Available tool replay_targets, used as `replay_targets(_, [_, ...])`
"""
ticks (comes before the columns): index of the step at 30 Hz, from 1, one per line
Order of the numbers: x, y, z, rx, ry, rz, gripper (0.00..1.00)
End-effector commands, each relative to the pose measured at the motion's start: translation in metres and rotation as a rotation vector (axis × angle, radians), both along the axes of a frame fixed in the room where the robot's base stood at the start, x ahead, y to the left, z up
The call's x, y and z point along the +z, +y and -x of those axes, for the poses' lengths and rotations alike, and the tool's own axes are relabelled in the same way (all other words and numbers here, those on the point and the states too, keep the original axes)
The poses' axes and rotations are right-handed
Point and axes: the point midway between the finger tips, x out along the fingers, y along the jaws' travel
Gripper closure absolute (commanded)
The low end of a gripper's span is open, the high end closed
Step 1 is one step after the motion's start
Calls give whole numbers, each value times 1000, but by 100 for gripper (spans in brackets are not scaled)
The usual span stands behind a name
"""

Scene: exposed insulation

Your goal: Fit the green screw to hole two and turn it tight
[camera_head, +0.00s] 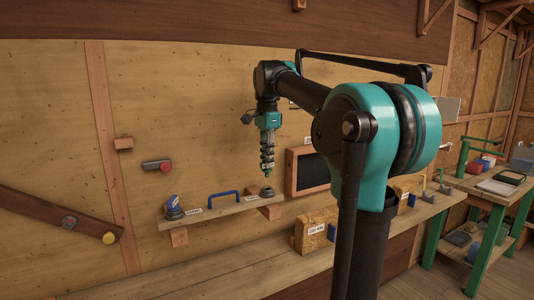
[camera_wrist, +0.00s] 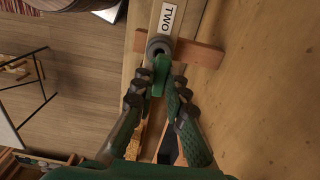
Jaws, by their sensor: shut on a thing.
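My gripper (camera_head: 267,158) points down above the right end of a narrow wall shelf (camera_head: 238,207). It is shut on the green screw (camera_wrist: 160,76), which sticks out past the fingertips; in the head view the screw (camera_head: 267,172) is small. A dark grey ring (camera_head: 267,191) on the shelf lies below the screw, with a small gap showing in the head view. In the wrist view the ring (camera_wrist: 159,46) sits beside the label TWO (camera_wrist: 168,17), and the screw's far end overlaps its near edge. The hole inside is partly hidden by the screw.
A blue handle (camera_head: 224,196) stands mid-shelf, and a blue-topped part (camera_head: 173,207) sits at its left end. A dark framed board (camera_head: 309,172) is right of the ring. A wooden box (camera_head: 314,232) stands on the lower bench. A green-legged table (camera_head: 487,190) is far right.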

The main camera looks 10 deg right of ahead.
Motion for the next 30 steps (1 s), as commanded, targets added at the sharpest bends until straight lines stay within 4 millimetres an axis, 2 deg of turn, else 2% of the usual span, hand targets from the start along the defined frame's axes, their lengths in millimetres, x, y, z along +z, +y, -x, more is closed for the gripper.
replay_targets(6, [-18, 0, 0, 0, 0, 0, 100])
replay_targets(12, [-26, 0, 0, 0, 0, 0, 100])
replay_targets(30, [-29, 0, 0, 0, 0, 0, 100])
